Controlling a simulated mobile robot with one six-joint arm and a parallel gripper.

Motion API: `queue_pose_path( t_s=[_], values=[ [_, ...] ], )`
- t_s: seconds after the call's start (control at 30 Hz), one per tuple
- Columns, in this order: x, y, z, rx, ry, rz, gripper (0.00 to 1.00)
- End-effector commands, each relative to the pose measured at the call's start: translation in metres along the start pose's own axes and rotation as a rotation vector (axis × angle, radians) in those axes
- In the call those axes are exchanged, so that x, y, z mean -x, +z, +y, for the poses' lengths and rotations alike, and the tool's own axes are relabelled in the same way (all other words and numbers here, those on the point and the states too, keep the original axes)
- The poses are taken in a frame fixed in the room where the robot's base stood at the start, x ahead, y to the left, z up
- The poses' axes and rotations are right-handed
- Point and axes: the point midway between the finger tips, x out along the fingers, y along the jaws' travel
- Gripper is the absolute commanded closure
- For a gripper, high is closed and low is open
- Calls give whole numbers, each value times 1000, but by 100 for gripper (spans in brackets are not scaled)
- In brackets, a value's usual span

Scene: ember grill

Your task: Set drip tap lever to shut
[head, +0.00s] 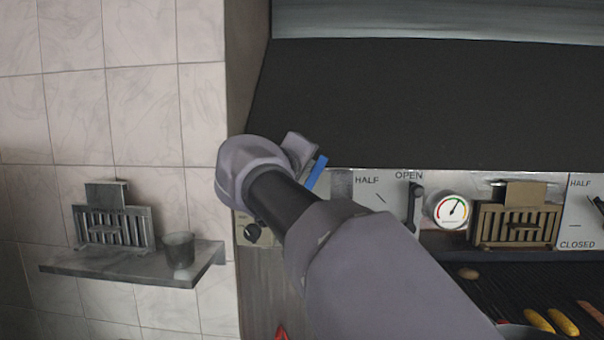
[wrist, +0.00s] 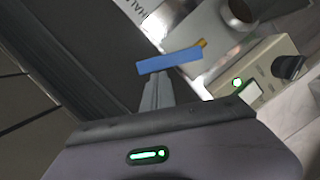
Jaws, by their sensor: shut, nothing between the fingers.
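My gripper (head: 317,173) shows in the head view as a blue strip beyond my wrist, in front of the left end of the grill's front panel. In the wrist view the blue fingers (wrist: 170,61) are together, with nothing between them, and an orange bit shows at one end. I cannot identify a drip tap lever for certain in either view. A black lever (head: 413,207) stands near upright on a plate marked HALF and OPEN, right of my gripper and apart from it. My arm hides part of that plate. A red pointed piece (head: 281,333) shows at the bottom edge, mostly cut off.
A dark knob (head: 253,233) sits left of my arm; a dark knob on a pale box (wrist: 289,67) shows in the wrist view. A gauge (head: 452,210), a slatted holder (head: 517,225) and a HALF/CLOSED plate (head: 577,244) line the panel. A wall shelf (head: 120,266) holds a glass (head: 179,250).

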Motion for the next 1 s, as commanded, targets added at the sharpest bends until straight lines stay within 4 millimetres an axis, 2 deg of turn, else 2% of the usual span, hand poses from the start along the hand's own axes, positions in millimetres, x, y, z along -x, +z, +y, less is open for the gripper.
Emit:
queue_pose_path(
  t_s=[0.53,1.0],
  values=[
    [-9,34,6,-504,-123,0,100],
    [-14,56,1,-876,-218,-1,100]
  ],
)
